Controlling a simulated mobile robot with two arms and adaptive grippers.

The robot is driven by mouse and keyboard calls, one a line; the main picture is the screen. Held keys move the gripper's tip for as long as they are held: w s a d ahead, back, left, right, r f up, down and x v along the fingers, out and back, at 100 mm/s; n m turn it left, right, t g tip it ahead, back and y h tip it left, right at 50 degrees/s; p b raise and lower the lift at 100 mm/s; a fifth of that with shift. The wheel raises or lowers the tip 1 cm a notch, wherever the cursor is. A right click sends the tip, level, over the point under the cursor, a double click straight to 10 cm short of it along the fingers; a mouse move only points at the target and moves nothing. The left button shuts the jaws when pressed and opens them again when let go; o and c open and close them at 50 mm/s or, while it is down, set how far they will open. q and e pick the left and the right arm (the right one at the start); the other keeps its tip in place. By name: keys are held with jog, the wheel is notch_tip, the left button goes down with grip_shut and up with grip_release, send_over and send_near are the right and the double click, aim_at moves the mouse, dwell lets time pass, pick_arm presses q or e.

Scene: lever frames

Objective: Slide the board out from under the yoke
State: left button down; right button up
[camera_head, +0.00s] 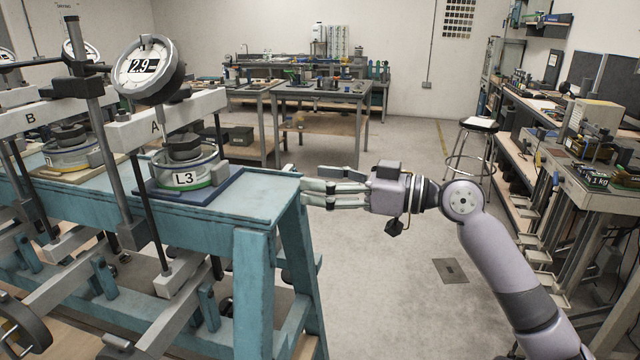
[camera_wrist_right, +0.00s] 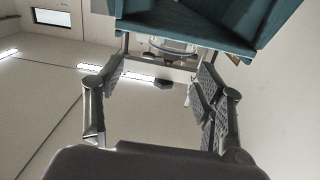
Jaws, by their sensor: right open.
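A thin blue board (camera_head: 222,191) lies on the teal bench (camera_head: 262,188) at its near right end. A round cell labelled L3 (camera_head: 186,174) stands on the board. The white yoke marked A (camera_head: 168,119) spans above the cell, with a dial reading 2.9 (camera_head: 148,71) over it. My right gripper (camera_head: 306,189) is open and empty, just off the bench's right end, pointing left toward the board and apart from it. In the right wrist view its fingers (camera_wrist_right: 160,82) are spread, with the teal bench edge beyond. My left gripper is not in view.
A second station marked B (camera_head: 32,118) stands to the left, its cell on a wooden board (camera_head: 75,172). Weighted lever arms (camera_head: 60,275) run below the bench. Free floor (camera_head: 390,290) lies right of the bench. A stool (camera_head: 478,125) and side bench stand farther right.

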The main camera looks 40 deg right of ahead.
jog(key=shift+s+a+r+n+y, duration=0.3)
jog(key=shift+s+a+r, duration=0.1)
jog(key=shift+a, duration=0.15)
jog(key=shift+s+a+r+n+y, duration=0.3)
jog(key=shift+a+r, duration=0.1)
jog(key=shift+a, duration=0.1)
jog(key=p, duration=0.4)
send_near(223, 168)
jog(key=x, duration=0.3)
jog(key=shift+w+a+r, duration=0.1)
jog(key=shift+r, duration=0.2)
jog(key=shift+p+x, duration=1)
jog(key=shift+x, duration=0.7)
jog(key=shift+w+a+r+p, duration=0.1)
jog(key=shift+w+p, duration=0.25)
jog(key=shift+p, duration=0.05)
jog(key=shift+w+a+p, duration=0.35)
jog(key=shift+w+p, duration=0.1)
jog(key=shift+w, duration=0.15)
jog(key=shift+w+a+f, duration=0.3)
jog(key=shift+w, duration=0.05)
